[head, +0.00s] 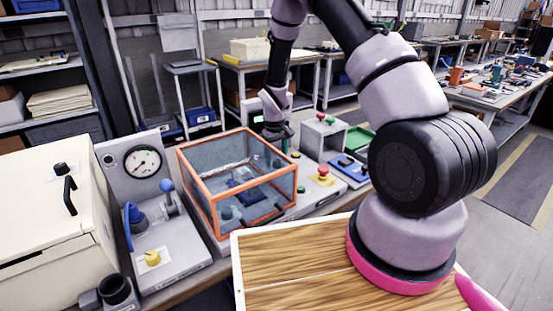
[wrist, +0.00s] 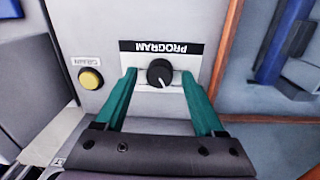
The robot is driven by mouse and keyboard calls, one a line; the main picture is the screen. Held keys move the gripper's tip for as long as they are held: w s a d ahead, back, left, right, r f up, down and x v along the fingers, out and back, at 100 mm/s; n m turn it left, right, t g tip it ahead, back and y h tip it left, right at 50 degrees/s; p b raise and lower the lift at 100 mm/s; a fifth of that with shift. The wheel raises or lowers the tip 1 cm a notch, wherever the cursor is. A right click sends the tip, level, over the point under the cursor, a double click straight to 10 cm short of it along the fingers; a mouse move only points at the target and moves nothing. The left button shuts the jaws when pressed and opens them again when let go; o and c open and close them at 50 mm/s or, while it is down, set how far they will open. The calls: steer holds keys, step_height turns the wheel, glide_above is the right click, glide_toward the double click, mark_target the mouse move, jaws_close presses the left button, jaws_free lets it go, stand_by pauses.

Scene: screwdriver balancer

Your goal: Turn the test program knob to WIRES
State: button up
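The black program knob (wrist: 160,72) shows in the wrist view on a pale panel under an upside-down label reading PROGRAM. Its white pointer line points down and slightly right in that view. A white plate is around the knob, but no position names, including WIRES, can be read. My gripper (wrist: 158,76) has two green fingers, open, one on each side of the knob with gaps between. In the head view my gripper (head: 278,132) is behind the orange-framed box, pointing down. The knob cannot be made out there.
A yellow button (wrist: 91,79) with a small label is left of the knob in the wrist view. The orange-framed clear box (head: 238,180) stands close in front of my gripper. A grey box with red and green buttons (head: 323,138) is to its right.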

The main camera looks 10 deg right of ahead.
step_height(320, 180, up, 11)
steer(key=shift+a, duration=0.25)
stand_by(0.3)
steer(key=shift+s, duration=0.1)
steer(key=s+d+r+m+t+y, duration=0.15)
steer(key=s+r, duration=0.35)
steer(key=r, duration=0.6)
steer(key=s+d+r+m+t, duration=0.2)
steer(key=s+d+r+m, duration=0.15)
steer(key=r, duration=0.85)
steer(key=s+r+m+t, duration=0.1)
steer(key=s+r, duration=0.2)
steer(key=s, duration=0.3)
steer(key=s+d+r+m+t, duration=0.1)
steer(key=s+r, duration=0.3)
steer(key=s, duration=0.3)
steer(key=s+d+r+m+t+y, duration=0.1)
steer(key=s+r, duration=0.2)
steer(key=s, duration=0.4)
steer(key=shift+r, duration=0.35)
